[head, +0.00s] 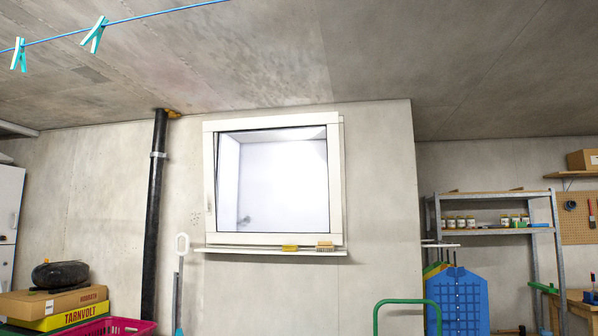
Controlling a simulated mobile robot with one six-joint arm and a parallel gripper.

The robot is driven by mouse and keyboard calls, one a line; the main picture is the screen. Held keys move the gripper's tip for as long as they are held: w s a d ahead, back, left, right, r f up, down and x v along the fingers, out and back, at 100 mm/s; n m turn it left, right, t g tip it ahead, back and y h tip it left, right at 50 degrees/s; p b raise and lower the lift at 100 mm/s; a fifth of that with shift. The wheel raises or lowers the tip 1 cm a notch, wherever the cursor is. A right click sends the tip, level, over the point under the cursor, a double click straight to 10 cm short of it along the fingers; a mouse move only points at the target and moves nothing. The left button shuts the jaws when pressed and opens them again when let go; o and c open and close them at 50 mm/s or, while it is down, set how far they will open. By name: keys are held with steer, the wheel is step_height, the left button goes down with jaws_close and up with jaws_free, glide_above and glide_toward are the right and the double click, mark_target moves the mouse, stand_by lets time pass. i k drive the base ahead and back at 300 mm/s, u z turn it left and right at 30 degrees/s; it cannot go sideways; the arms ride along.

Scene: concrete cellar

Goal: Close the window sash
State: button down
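The white window sash (335,185) sits in its frame in the middle of the concrete wall in the head view. It looks tilted, with a thin dark wedge along its left side and a dark line at its top edge. How far it stands open is hard to tell. A small handle seems to show on its left upright, but it is too small to be sure. Through the glass a pale recess shows. My gripper is not in view.
A yellow sponge (290,248) and a brush (325,246) lie on the window sill (225,250). A black pipe (154,215) and a long-handled tool (181,260) stand left. A green rail (405,302) and blue shirt (457,300) are lower right. A clothesline (150,15) hangs overhead.

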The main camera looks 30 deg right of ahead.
mark_target(330, 118)
steer(key=u, duration=0.3)
steer(key=i, duration=2)
steer(key=z, duration=0.35)
steer(key=i, duration=0.9)
steer(key=z, duration=0.7)
steer(key=i, duration=0.65)
steer(key=z, duration=0.25)
